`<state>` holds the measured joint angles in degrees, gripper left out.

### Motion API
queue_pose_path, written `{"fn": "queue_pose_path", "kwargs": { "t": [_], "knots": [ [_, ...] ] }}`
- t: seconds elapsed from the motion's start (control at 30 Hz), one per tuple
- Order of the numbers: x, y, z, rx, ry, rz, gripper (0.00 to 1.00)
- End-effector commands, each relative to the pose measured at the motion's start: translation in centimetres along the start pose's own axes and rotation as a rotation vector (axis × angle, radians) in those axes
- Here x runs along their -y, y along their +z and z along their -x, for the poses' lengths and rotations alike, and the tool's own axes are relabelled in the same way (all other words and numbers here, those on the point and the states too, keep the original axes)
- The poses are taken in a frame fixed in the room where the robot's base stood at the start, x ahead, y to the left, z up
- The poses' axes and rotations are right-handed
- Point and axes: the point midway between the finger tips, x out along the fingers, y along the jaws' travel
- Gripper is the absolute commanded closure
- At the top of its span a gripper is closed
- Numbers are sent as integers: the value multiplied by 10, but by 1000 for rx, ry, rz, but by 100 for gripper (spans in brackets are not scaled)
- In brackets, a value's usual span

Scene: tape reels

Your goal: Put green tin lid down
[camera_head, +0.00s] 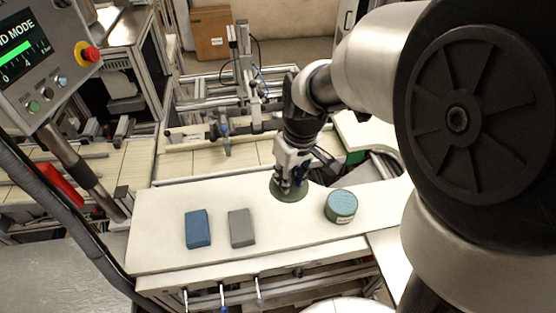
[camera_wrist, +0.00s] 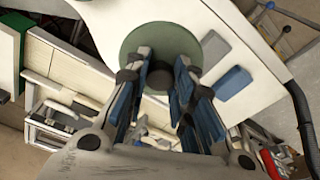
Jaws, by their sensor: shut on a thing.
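The green tin lid (camera_head: 289,193) is a flat round disc with a dark knob in the middle. In the head view it is at the white table, right of the grey block. My gripper (camera_head: 284,185) is above it and shut on its knob. In the wrist view the lid (camera_wrist: 135,48) spreads out beyond the fingertips, and the gripper (camera_wrist: 161,85) has a finger on each side of the dark knob. I cannot tell whether the lid touches the table.
A blue block (camera_head: 197,229) and a grey block (camera_head: 241,228) lie on the white table (camera_head: 160,215) to the left. The table is clear around them. A conveyor line (camera_head: 190,160) runs behind. A control panel (camera_head: 42,60) stands at the upper left.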

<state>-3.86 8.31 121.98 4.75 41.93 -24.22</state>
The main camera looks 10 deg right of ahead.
Motion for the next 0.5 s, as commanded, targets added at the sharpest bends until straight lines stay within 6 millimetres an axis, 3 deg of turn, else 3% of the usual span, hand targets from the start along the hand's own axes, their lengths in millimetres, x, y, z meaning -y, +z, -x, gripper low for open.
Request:
{"fn": "queue_pose_path", "kwargs": {
  "t": [0.03,0.3,0.5],
  "knots": [
    [0,4,-19,6,-2,-1,100],
    [0,14,-89,5,-2,-2,100],
    [-1,18,-117,1,0,-2,100]
  ]
}}
